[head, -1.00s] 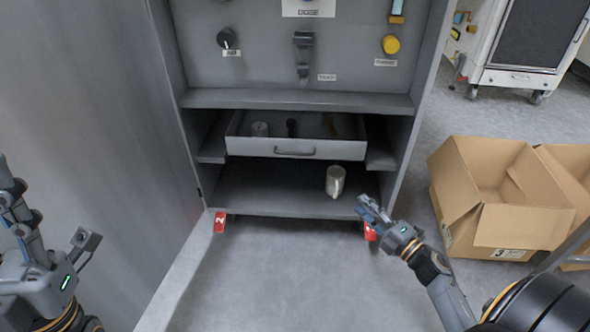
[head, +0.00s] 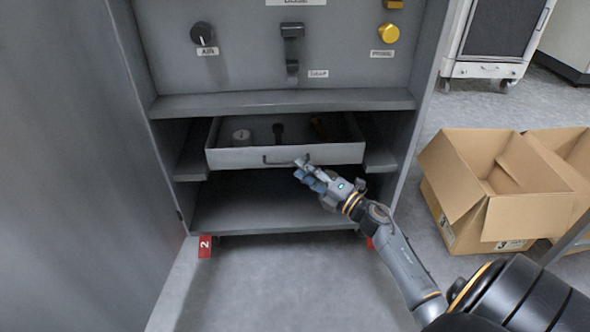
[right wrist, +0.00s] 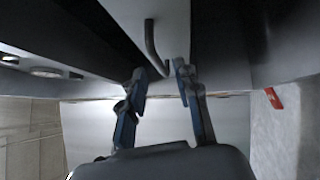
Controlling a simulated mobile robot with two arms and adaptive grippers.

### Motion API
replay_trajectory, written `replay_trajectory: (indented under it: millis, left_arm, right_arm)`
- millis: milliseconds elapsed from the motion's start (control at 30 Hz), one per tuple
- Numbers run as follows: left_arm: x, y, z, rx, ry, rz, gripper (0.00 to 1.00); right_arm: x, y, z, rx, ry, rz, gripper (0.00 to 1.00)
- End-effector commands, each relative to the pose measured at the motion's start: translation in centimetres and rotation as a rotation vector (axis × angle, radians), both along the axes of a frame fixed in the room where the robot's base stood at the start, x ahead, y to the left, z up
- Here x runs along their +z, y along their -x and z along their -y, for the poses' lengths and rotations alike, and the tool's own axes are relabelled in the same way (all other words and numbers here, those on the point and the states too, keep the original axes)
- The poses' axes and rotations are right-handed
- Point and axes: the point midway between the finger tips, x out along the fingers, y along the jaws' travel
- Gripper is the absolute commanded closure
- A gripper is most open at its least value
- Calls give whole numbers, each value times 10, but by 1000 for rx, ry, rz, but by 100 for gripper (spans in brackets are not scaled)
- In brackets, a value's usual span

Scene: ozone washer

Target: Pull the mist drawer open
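The mist drawer (head: 235,158) is a grey tray in the cabinet's middle bay. It stands partly out, with its inside visible from above. Its dark bar handle (head: 280,160) is on the front panel; in the right wrist view the handle (right wrist: 152,45) reaches down close to the gap between my fingers. My right gripper (head: 303,172) is just below and right of the handle in the head view. In the right wrist view my right gripper (right wrist: 163,88) has its fingers apart with nothing clamped between them. My left gripper is out of view.
A bare lower shelf (head: 240,212) lies below. A large grey panel (head: 70,170) borders the left. Open cardboard boxes (head: 465,195) stand on the floor at right. The floor in front is clear.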

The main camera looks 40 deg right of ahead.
Motion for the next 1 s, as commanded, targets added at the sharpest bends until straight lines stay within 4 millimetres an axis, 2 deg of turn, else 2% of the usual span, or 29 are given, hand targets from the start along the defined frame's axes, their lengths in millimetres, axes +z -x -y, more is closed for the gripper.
replay_trajectory:
  millis: [100,233,567,600,733,767,1000]
  left_arm:
    - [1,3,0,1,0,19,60]
    - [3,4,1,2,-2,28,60]
    - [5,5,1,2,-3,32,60]
    - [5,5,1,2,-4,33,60]
    - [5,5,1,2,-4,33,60]
    - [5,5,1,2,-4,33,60]
    - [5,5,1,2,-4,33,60]
  right_arm:
    - [1,-18,-4,0,1,2,68]
    - [3,-29,-7,-1,1,0,68]
    - [5,-33,-8,-1,0,-1,68]
    - [5,-33,-8,-1,0,-1,70]
    - [5,-32,-8,-1,0,-1,97]
    - [5,-32,-8,-1,0,-1,100]
    - [4,-32,-8,-1,0,-1,100]
